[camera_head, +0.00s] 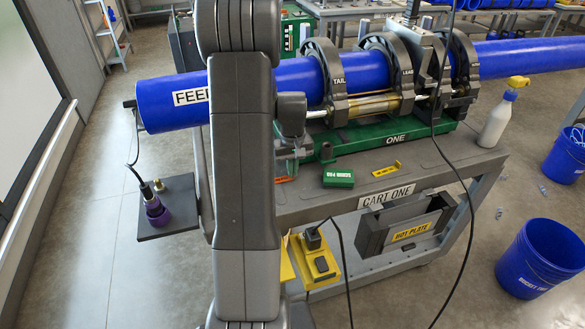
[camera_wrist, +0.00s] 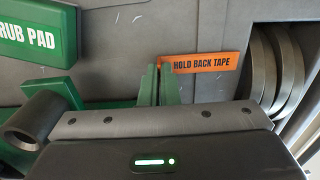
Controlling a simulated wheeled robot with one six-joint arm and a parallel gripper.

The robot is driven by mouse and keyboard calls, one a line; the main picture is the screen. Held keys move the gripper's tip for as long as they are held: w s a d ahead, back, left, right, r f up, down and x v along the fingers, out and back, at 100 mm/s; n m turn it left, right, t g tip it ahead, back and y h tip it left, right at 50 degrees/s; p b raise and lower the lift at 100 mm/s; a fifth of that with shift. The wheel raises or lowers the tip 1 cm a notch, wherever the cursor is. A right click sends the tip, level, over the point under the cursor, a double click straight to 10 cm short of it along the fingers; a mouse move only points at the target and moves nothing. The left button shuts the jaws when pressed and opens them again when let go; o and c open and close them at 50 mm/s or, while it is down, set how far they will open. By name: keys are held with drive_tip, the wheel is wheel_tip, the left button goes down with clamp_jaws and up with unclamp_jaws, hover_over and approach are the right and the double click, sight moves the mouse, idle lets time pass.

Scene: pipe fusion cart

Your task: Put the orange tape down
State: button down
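The orange tape (camera_wrist: 205,62), a flat orange strip marked HOLD BACK TAPE, shows in the wrist view over the grey cart top. Its left end is between the narrow green fingertips of my gripper (camera_wrist: 160,75), which are close together on it. In the head view a small piece of the tape (camera_head: 286,179) shows at the cart's left end, right beside my arm. My arm hides part of this area. I cannot tell whether the tape touches the cart top (camera_head: 420,185).
A green scrub pad (camera_head: 338,178) and a yellow piece (camera_head: 386,169) lie on the cart right of the tape. The green fusion machine (camera_head: 375,145) with the blue pipe (camera_head: 180,100) stands behind. A spray bottle (camera_head: 497,120) stands at the right. Dark cables hang across.

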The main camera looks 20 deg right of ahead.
drive_tip(key=shift+f, duration=0.2)
drive_tip(key=c, duration=1.7)
unclamp_jaws()
drive_tip(key=shift+r, duration=0.1)
wheel_tip(320, 180, up, 12)
drive_tip(key=shift+r, duration=0.15)
